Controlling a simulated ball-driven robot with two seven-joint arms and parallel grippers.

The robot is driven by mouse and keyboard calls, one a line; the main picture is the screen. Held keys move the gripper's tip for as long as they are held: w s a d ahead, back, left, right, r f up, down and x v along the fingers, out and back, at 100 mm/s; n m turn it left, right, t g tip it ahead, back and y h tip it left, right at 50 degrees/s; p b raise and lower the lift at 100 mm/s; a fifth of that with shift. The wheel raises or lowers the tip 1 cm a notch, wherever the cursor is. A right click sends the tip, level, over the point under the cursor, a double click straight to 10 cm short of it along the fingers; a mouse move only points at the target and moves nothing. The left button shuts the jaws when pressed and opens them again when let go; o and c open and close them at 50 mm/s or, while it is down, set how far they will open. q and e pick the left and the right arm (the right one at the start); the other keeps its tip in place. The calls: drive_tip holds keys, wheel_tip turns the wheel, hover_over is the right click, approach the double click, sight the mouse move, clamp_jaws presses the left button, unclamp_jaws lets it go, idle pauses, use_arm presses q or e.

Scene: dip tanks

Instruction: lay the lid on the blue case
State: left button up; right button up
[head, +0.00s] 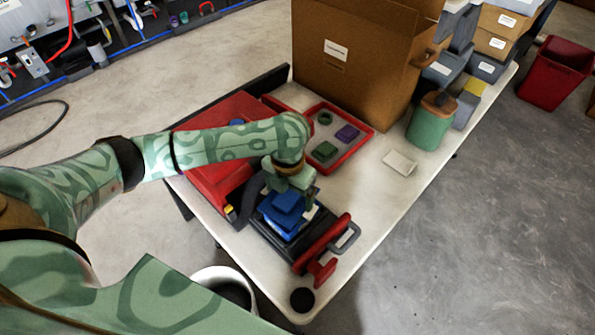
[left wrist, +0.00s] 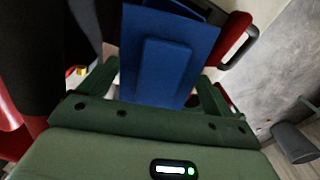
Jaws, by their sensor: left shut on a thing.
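My left gripper (head: 289,193) points down over the front part of the table and is shut on the blue lid (head: 287,202). In the left wrist view the lid (left wrist: 193,45) is a flat blue plate with a raised block between my two green fingers (left wrist: 158,88). The blue case (head: 279,226) is below the lid, on a dark base. The lid covers much of the case, and I cannot tell whether the two touch. My right gripper is not in view.
A red and black device with a grey handle (head: 348,236) is right beside the case. A red tray (head: 362,143) with small blocks, a cardboard box (head: 345,75) and a green canister (head: 430,122) stand farther back.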

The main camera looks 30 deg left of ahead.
sight(292, 199)
use_arm(q)
drive_tip(key=shift+w+r+m, duration=0.15)
drive_tip(key=shift+w+m, duration=0.45)
drive_tip(key=shift+m, duration=0.6)
wheel_tip(292, 199, down, 4)
drive_tip(key=b, duration=0.4)
drive_tip(key=shift+b, duration=0.35)
drive_tip(key=shift+f, duration=0.75)
drive_tip(key=shift+w+p, duration=0.1)
drive_tip(key=shift+p, duration=0.3)
drive_tip(key=shift+f, duration=0.25)
drive_tip(key=shift+p, duration=0.55)
idle(0.6)
drive_tip(key=o, duration=0.7)
